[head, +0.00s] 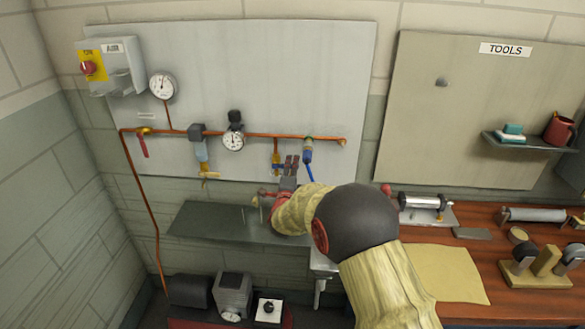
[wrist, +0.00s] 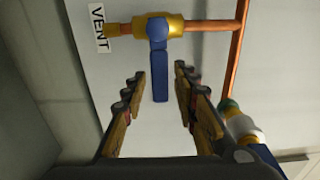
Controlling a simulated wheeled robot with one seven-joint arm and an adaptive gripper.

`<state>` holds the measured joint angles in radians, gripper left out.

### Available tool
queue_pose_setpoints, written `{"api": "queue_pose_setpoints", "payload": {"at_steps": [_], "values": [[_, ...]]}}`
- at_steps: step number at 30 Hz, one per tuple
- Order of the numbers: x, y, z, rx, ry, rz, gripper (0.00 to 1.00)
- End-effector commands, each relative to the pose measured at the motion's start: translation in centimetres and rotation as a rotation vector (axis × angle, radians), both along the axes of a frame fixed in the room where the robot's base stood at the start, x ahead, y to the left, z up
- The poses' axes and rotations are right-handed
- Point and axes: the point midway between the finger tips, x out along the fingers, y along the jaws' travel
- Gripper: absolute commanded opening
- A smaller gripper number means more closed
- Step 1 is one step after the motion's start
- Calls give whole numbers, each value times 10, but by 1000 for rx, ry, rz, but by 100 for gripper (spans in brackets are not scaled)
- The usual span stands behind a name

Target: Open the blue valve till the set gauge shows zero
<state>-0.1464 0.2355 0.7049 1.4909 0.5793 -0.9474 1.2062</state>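The blue valve (wrist: 159,72) shows in the wrist view as a brass body with a blue lever, beside a label reading VENT (wrist: 100,27). The lever hangs across the branch pipe, in line with the gap between my fingers. My gripper (wrist: 160,76) is open, one finger on each side of the lever, with clear gaps showing. In the head view my gripper (head: 290,162) is just right of the brass valve and partly hides it. Two round gauges, one upper left (head: 162,86) and one on the pipe (head: 233,141), are too small to read.
The copper pipe (head: 270,136) runs across the grey panel. A fitting with a blue hose or handle (head: 309,164) is close on the right. A red lever (head: 143,147) is at the left. A dark shelf (head: 220,222) lies below; a workbench (head: 480,262) is at the right.

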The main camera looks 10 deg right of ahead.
Motion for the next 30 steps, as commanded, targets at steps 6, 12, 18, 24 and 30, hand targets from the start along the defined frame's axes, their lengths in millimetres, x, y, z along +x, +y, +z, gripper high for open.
{"api": "queue_pose_setpoints", "payload": {"at_steps": [6,12,18,24,30], "values": [[0,0,0,0,0,0,15],[0,0,0,0,1,0,3],[0,0,-1,-1,1,0,0],[0,0,-1,-1,1,0,0],[0,0,-1,0,2,0,0]]}}
